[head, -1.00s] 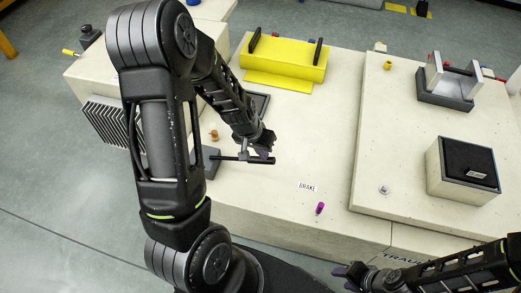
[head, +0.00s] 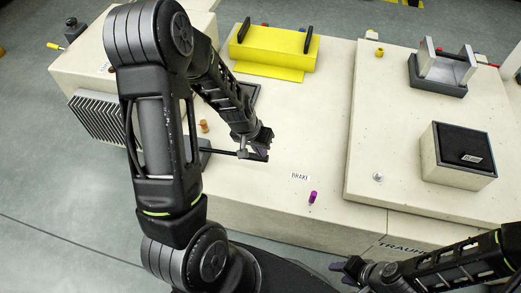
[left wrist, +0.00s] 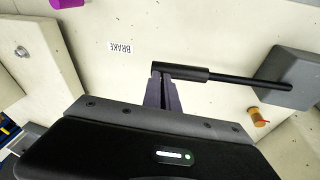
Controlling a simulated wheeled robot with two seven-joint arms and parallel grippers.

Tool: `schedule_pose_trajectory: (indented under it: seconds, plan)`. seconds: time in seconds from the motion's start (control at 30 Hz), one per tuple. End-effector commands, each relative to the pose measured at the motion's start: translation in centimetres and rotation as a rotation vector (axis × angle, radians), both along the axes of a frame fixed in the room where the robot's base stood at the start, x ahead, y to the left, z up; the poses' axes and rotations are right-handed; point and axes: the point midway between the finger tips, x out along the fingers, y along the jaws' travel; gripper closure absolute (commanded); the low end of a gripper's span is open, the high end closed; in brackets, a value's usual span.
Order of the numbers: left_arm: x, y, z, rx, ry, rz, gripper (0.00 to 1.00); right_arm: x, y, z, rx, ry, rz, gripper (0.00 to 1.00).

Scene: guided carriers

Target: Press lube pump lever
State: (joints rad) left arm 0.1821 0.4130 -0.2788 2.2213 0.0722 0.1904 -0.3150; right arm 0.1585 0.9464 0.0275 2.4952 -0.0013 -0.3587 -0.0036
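The lube pump lever (head: 222,152) is a thin black rod with a thicker black handle. It reaches right from a grey block (head: 206,150), low over the cream top. The left wrist view shows the handle (left wrist: 190,73), rod (left wrist: 252,81) and block (left wrist: 293,70). My left gripper (head: 257,150) is at the handle's free end. Its purple fingers (left wrist: 162,88) are together and meet the handle side-on, seemingly touching it rather than closed around it. The exact contact is hidden. My right gripper (head: 347,270) is at the lower right, away from the lever; its finger gap is unclear.
An orange-brown knob (head: 204,126) stands near the grey block. A BRAKE label (head: 300,176) and a purple peg (head: 313,197) are to the right. A yellow fixture (head: 273,47) is behind. A dark-topped box (head: 458,155) sits on the right plate.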

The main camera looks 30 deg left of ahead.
Motion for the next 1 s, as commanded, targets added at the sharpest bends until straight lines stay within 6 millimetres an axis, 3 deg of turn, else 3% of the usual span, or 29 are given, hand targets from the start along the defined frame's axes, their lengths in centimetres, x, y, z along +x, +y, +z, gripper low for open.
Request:
schedule_pose_trajectory:
  seconds: [0.03,0.1,0.5,0.7,1.0]
  plan:
    - [0.6,0.2,1.8,0.003,-0.010,-0.001,1.00,0.0,0.0,1.4,0.000,0.000,0.000,0.60]
    - [1.1,0.4,3.3,0.005,-0.015,0.000,1.00,0.0,0.0,2.6,0.000,0.000,0.000,0.60]
    - [0.2,-1.8,10.9,0.004,-0.017,-0.002,1.00,0.0,0.0,5.3,0.000,0.000,0.000,0.60]
    - [-0.1,-2.2,12.3,0.004,-0.014,0.001,1.00,0.0,0.0,5.9,0.000,0.000,0.000,0.60]
    - [-0.2,-2.2,12.3,0.005,-0.013,0.002,1.00,0.0,0.0,5.8,0.000,0.000,0.000,0.60]
